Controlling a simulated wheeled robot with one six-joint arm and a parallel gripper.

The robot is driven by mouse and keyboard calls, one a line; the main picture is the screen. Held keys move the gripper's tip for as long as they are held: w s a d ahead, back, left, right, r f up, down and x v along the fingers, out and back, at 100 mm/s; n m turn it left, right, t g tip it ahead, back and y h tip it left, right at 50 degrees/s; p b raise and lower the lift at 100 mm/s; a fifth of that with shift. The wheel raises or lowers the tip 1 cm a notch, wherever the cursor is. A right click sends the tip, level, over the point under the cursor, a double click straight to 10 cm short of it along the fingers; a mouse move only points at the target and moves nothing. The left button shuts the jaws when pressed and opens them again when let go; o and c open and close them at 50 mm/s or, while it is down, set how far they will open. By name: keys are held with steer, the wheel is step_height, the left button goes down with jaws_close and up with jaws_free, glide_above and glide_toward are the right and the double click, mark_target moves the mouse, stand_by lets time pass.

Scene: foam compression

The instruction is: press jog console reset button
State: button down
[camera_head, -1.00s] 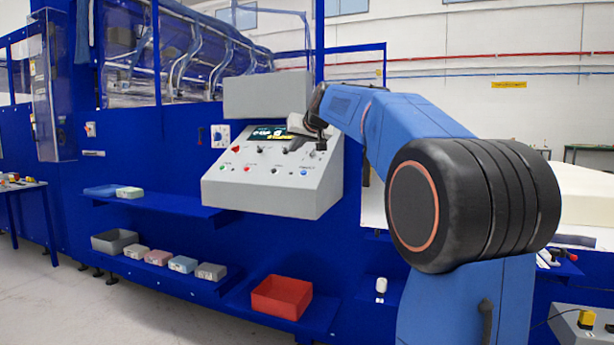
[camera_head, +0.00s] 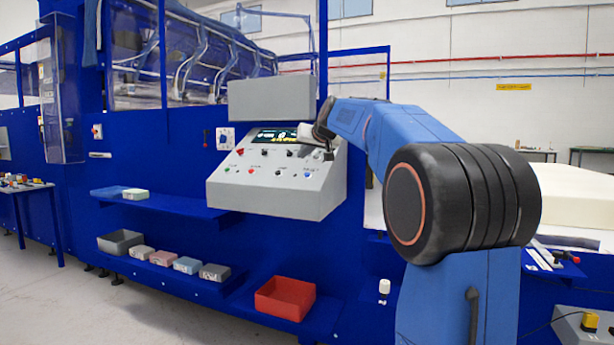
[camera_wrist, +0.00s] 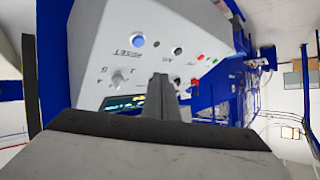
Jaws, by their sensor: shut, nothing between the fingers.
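The jog console (camera_head: 285,190) is a grey sloped box on the blue machine, with a small lit screen (camera_head: 273,135) and several buttons and knobs. The blue reset button (camera_wrist: 138,40) has the word RESET printed beside it in the wrist view; the blue button at the lower right of the panel (camera_head: 308,174) shows in the head view. My gripper (camera_wrist: 160,80) is shut and empty, its fingertips in front of the panel face and apart from the reset button. In the head view my gripper (camera_head: 318,142) is at the panel's upper right, its fingertips partly hidden.
A blue shelf (camera_head: 170,213) with small boxes is left of the console. Below are a grey bin (camera_head: 120,242), several small blocks and a red bin (camera_head: 285,297). A large pale foam block (camera_head: 575,200) lies at the right.

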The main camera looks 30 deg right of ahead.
steer(key=shift+w+d+f, duration=0.3)
steer(key=shift+d+f, duration=0.05)
steer(key=shift+f, duration=0.4)
steer(key=shift+w+d+f, duration=0.25)
steer(key=shift+d+f, duration=0.15)
steer(key=shift+f, duration=0.4)
steer(key=shift+w+d+f, duration=0.3)
steer(key=shift+d+f, duration=0.05)
steer(key=shift+f, duration=0.4)
steer(key=shift+d+f, duration=0.1)
steer(key=shift+f, duration=0.05)
stand_by(0.3)
steer(key=shift+w+d+f, duration=0.1)
steer(key=shift+w+f, duration=0.05)
steer(key=shift+f, duration=0.05)
steer(key=shift+w+d+f, duration=0.1)
steer(key=shift+d+f, duration=0.05)
steer(key=shift+f, duration=0.25)
stand_by(1.0)
steer(key=shift+r, duration=0.1)
steer(key=shift+s+a+r, duration=0.25)
steer(key=shift+a+r, duration=0.1)
steer(key=shift+r, duration=0.3)
